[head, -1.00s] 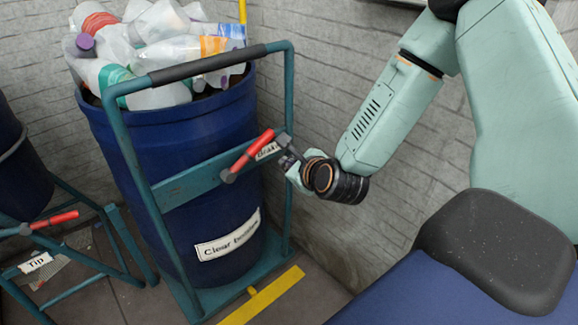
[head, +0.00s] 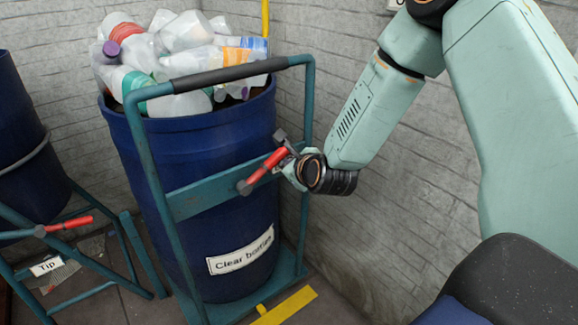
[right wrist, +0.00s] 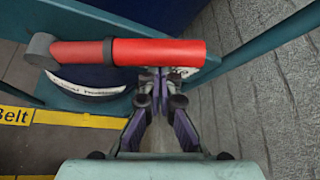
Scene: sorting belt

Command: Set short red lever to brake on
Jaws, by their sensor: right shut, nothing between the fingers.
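The short red lever (head: 268,170) is on the teal crossbar of the drum trolley, with its grey pivot at the lower left and its grip slanting up to the right. In the right wrist view the lever (right wrist: 160,52) lies nearly level across the top. My right gripper (head: 287,154) is shut and empty at the lever's free end. Its fingertips (right wrist: 160,84) show just below the red grip in the wrist view; I cannot tell whether they touch it. The brake label is hidden behind the lever and gripper. My left gripper is out of view.
The blue drum (head: 215,140) holds clear bottles and stands in the teal trolley frame (head: 146,190). Another red lever (head: 68,223) with a "Tip" label (head: 46,266) is on the left stand. A brick wall (head: 400,210) is close behind. Yellow floor marking (head: 285,306) lies in front.

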